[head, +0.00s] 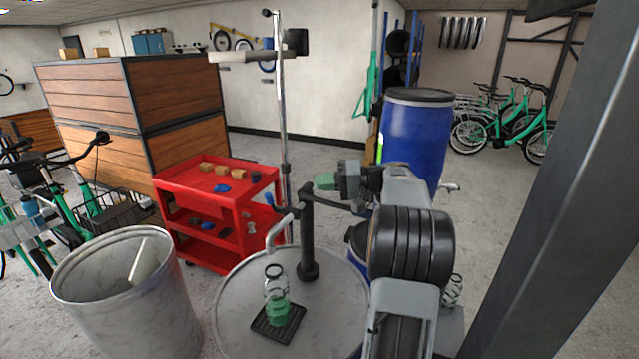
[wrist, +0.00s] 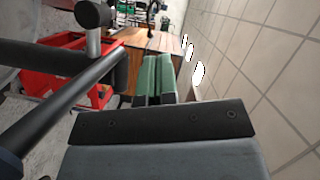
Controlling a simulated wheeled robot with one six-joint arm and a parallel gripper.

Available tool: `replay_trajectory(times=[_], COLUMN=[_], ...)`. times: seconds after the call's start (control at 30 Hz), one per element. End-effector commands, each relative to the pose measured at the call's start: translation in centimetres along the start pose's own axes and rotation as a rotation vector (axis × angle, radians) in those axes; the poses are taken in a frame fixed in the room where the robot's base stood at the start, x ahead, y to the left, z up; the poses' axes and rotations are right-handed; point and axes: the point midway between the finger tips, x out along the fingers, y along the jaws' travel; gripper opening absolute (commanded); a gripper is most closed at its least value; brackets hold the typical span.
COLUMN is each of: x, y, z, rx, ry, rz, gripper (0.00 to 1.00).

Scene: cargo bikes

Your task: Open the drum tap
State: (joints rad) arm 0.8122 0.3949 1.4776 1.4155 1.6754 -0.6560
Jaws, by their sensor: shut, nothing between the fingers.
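A dark upright post (head: 308,235) stands on a round grey top, with a pale bent spout (head: 281,229) at its left and a dark lever (head: 338,204) reaching right. The lever (wrist: 62,108) runs diagonally across the left of the wrist view. My gripper (head: 326,181) has green fingers, shut and empty, pointing left just behind and above the lever. In the wrist view the fingers (wrist: 157,78) lie together, apart from the lever. A glass bottle (head: 276,291) with green liquid stands on a black tray below the spout. The lever's far right end is hidden by my arm.
A red cart (head: 180,215) stands behind the round top (head: 240,319). A grey bin (head: 130,295) is at the left. A large blue drum (head: 413,140) with a metal fitting (head: 451,187) at its right stands behind my arm. Green bikes are at both sides.

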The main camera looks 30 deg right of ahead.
Motion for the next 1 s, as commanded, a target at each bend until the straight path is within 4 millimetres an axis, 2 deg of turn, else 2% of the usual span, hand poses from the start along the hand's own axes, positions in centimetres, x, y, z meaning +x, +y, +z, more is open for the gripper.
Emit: replay_trajectory(times=[0.1, 0.4, 0.7, 1.0], x=[2.4, 7.6, 9.7, 10.0], y=[-0.3, -0.2, -0.1, 0.0], z=[0.0, 0.1, 2.4, 2.8], rx=[0.0, 0.002, 0.0, 0.0], ry=[-0.003, -0.001, 0.002, 0.003], rz=[-0.002, -0.001, 0.0, 0.001], gripper=[0.0, 0.0, 0.0, 0.0])
